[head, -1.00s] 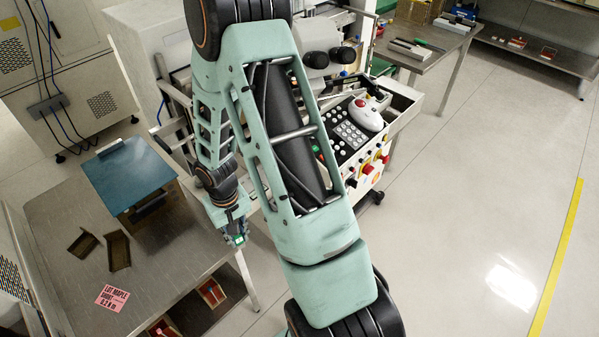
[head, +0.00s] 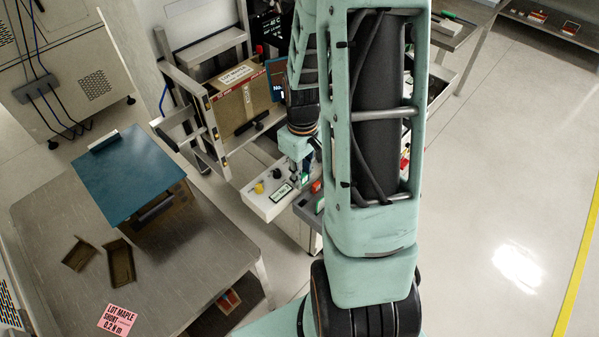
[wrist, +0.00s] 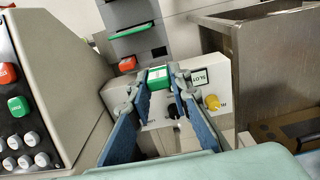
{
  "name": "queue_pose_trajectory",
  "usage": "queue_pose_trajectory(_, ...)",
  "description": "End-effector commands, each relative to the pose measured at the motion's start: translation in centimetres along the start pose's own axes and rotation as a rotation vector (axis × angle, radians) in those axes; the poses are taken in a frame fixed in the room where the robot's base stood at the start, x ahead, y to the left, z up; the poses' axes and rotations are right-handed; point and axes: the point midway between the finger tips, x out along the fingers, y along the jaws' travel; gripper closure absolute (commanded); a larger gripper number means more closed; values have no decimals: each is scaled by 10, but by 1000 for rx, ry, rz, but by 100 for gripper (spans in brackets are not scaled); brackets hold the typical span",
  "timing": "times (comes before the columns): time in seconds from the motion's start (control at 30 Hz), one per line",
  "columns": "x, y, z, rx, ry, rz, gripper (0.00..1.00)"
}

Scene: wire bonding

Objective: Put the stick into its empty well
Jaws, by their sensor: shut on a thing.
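In the wrist view, my gripper (wrist: 158,82) has its blue-padded fingers closed on a small green and white stick (wrist: 158,77). Only the stick's near end shows, between the fingertips. In the head view, my gripper (head: 306,172) hangs beside this white panel (head: 262,207), close to a grey unit (head: 308,212). The stick is too small to make out clearly there. No empty well can be told for sure.
A sloped console (wrist: 45,90) with red, green and white buttons stands left in the wrist view, and a metal box (wrist: 255,60) stands right. In the head view, a rack holds a labelled box (head: 243,100). The steel table (head: 195,265) carries a blue-topped box (head: 130,170).

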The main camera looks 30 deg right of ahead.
Motion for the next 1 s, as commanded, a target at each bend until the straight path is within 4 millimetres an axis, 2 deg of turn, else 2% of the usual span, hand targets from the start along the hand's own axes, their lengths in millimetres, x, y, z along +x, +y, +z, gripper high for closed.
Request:
queue_pose_trajectory(0.37, 8, 0, 0, 0, 0, -1, 98)
queue_pose_trajectory(0.8, 48, 0, 0, 0, -1, -1, 98)
queue_pose_trajectory(1.0, 58, 0, 0, 0, 0, -1, 98)
